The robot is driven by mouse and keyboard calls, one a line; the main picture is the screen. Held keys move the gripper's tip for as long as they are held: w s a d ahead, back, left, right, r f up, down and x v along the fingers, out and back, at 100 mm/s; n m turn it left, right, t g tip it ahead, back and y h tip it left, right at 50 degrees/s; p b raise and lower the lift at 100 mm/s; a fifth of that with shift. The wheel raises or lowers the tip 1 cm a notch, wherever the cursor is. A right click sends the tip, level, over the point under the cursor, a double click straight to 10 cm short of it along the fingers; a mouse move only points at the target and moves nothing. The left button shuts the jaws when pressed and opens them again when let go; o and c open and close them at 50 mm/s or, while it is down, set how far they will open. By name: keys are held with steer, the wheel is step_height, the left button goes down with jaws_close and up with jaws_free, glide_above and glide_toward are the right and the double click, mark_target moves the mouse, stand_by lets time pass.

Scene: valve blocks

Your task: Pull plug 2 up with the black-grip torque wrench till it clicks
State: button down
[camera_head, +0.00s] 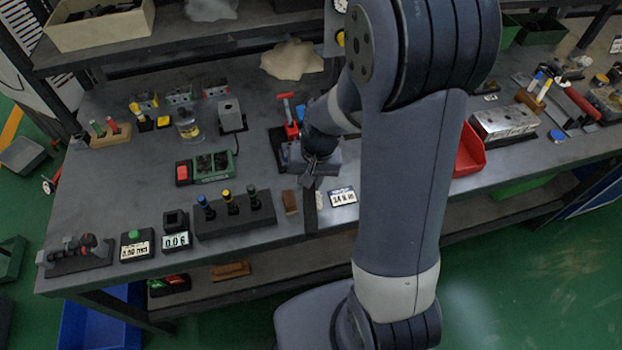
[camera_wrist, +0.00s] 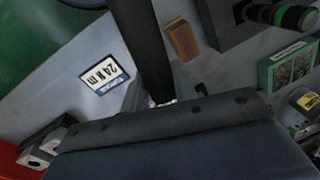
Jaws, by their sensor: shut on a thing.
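My gripper (camera_head: 318,168) is low over the middle of the bench, shut on a long dark bar, which appears to be the black-grip torque wrench (camera_head: 309,208). The bar sticks out toward the bench's front edge, between a card and a brown block. In the wrist view the black bar (camera_wrist: 141,40) runs up from the gripper body. A card reading 24 N m (camera_head: 342,196) lies beside it, also in the wrist view (camera_wrist: 104,74). The arm and gripper hide the wrench head; I cannot make out plug 2 or whether the wrench sits on it.
The brown block (camera_head: 290,202) is close left of the bar. A dark rack (camera_head: 236,214) with several upright coloured-top pieces stands farther left. A red-handled tool (camera_head: 290,120) stands just behind my gripper. A red bin (camera_head: 468,150) and a metal block (camera_head: 504,122) are to the right.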

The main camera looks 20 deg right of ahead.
steer(key=shift+a, duration=0.1)
steer(key=shift+w+a+m+p, duration=0.15)
steer(key=shift+w+a+m, duration=0.05)
steer(key=shift+a+m, duration=0.35)
steer(key=shift+w+a+m+p, duration=0.15)
steer(key=shift+w+a+m, duration=0.05)
steer(key=shift+a+m, duration=0.3)
steer(key=shift+s+d+n+b, duration=0.2)
steer(key=shift+d+n+b, duration=0.05)
steer(key=shift+d+n, duration=0.35)
steer(key=shift+s+d+n+b, duration=0.15)
steer(key=shift+d+n+b, duration=0.1)
steer(key=shift+d+n, duration=0.25)
steer(key=shift+r, duration=0.2)
steer(key=shift+r+p, duration=3.05)
steer(key=shift+r, duration=0.7)
steer(key=shift+f, duration=0.15)
